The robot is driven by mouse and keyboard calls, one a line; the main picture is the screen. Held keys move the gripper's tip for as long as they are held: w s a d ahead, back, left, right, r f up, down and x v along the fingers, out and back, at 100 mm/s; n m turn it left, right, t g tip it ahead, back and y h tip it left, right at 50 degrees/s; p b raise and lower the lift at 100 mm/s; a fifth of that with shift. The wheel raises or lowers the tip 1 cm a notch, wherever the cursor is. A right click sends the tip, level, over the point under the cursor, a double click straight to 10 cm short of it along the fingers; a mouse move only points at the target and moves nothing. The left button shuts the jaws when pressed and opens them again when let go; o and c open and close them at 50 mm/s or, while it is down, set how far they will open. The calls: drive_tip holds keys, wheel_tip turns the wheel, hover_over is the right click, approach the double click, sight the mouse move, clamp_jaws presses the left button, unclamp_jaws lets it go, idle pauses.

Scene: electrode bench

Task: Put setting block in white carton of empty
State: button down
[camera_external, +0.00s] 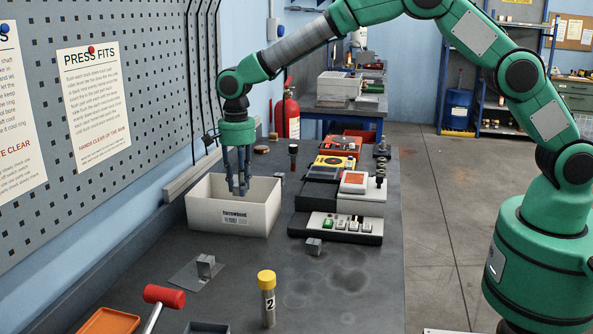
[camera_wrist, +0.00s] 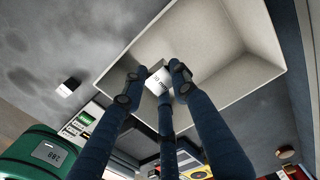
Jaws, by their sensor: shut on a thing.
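The white carton (camera_external: 232,215) stands open on the bench beside the pegboard wall, with a printed label on its front. My gripper (camera_external: 239,190) points down with its blue fingers over the carton's opening. In the wrist view my gripper (camera_wrist: 154,82) is shut on a small pale block (camera_wrist: 159,82) with "mm" lettering, seemingly the setting block. The carton's bare inside (camera_wrist: 215,60) shows behind the fingers and looks empty where visible. In the outside view I cannot make out the held block between the fingers.
A small grey block (camera_external: 314,246) lies right of the carton. A button panel (camera_external: 342,226) stands behind it. The right front bench is clear.

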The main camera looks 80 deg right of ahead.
drive_tip(key=shift+f+b, duration=0.45)
drive_tip(key=shift+f, duration=2.45)
drive_tip(key=shift+f+b, duration=0.35)
drive_tip(key=shift+f, duration=1.5)
drive_tip(key=shift+f, duration=0.15)
drive_tip(key=c, duration=1.4)
unclamp_jaws()
drive_tip(key=shift+o, duration=0.2)
wheel_tip(320, 180, up, 12)
drive_tip(key=shift+d+r+p, duration=0.1)
drive_tip(key=shift+p, duration=0.95)
